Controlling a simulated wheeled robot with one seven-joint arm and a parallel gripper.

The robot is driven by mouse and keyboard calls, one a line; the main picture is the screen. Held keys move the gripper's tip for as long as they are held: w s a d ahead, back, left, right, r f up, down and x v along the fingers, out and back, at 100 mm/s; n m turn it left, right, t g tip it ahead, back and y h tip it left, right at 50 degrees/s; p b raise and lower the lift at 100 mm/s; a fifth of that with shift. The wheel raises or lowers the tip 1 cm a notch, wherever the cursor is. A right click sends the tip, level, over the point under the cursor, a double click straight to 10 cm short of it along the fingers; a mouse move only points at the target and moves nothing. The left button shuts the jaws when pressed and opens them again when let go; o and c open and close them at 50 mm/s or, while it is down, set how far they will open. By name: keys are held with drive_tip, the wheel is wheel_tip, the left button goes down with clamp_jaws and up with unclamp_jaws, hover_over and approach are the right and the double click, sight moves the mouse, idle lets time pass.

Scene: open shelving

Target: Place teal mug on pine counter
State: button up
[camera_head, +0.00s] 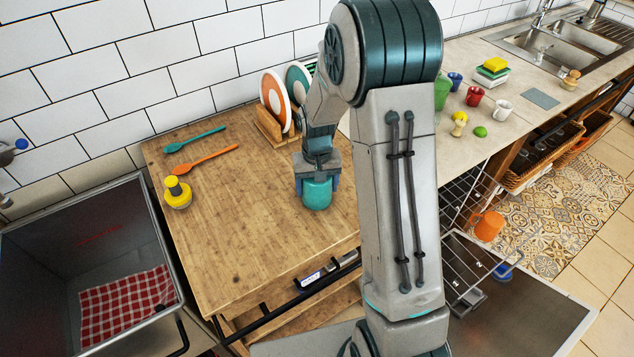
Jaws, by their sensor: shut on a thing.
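The teal mug (317,194) is at the right part of the pine counter (235,240), in front of the plate rack. My gripper (317,183) points down and is shut on the mug from above. The mug's base is at or just above the wood; I cannot tell whether it touches. My gripper hides the mug's upper part.
A wooden rack (272,127) with plates stands behind the mug. Its front middle is clear. A grey bin (60,240) is at left.

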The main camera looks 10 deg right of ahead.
drive_tip(key=shift+f, duration=0.2)
drive_tip(key=o, duration=1.2)
drive_tip(key=shift+r, duration=0.1)
drive_tip(key=shift+r, duration=0.1)
